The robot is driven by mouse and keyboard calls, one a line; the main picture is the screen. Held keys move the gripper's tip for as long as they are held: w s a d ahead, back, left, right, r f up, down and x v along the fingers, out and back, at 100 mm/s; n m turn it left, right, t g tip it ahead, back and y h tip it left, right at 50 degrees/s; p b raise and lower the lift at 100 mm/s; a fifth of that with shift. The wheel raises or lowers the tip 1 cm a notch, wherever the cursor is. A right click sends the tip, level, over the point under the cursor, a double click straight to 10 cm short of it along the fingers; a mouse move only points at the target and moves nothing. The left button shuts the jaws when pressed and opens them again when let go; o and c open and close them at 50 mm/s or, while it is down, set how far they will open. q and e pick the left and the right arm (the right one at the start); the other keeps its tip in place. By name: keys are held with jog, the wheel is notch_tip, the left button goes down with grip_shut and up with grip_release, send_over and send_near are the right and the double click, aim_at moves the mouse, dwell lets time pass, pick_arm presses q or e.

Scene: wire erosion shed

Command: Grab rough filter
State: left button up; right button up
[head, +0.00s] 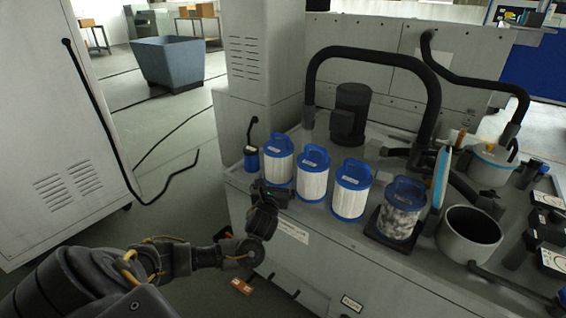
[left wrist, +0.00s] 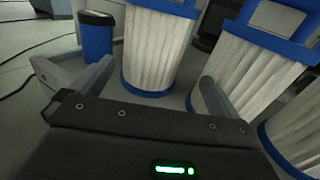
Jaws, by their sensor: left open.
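Three white pleated filters with blue handled caps stand upright in a row on the grey machine top: the left one (head: 278,160), the middle one (head: 312,173) and the right one (head: 350,190). A fourth filter (head: 399,213), mottled grey with a blue cap, stands on a black tray (head: 376,228). No readable label shows which is the rough filter. My left gripper (head: 270,188) is open in front of the left white filter. In the left wrist view, that filter (left wrist: 158,45) stands beyond and between the spread fingers (left wrist: 155,82), and the middle filter (left wrist: 255,60) stands to the right.
A small blue container (head: 251,159) stands left of the filters; the left finger is close to it in the left wrist view (left wrist: 97,36). An open grey cylinder (head: 468,237), black hoses (head: 375,58) and a dark motor (head: 350,112) crowd the top.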

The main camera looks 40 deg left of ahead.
aim_at(276, 172)
pick_arm(q)
jog(key=w+a+b, duration=0.1)
jog(key=w+a, duration=0.1)
jog(key=w, duration=0.1)
jog(key=shift+a+f, duration=0.1)
jog(key=shift+a, duration=0.25)
jog(key=shift+w+a, duration=0.35)
jog(key=shift+w, duration=0.25)
jog(key=b+x, duration=0.1)
jog(key=x, duration=0.1)
jog(key=shift+w+a, duration=0.2)
jog(key=shift+w, duration=0.05)
jog(key=shift+b+x, duration=0.3)
jog(key=shift+x, duration=0.6)
jog(key=shift+w, duration=0.2)
jog(key=shift+r, duration=0.25)
jog(key=c, duration=1.2)
pick_arm(e)
jog(key=shift+t, duration=0.8)
jog(key=r, duration=0.3)
jog(key=a+r, duration=0.1)
jog(key=r, duration=0.1)
jog(key=shift+w+r, duration=0.1)
jog(key=shift+w, duration=0.25)
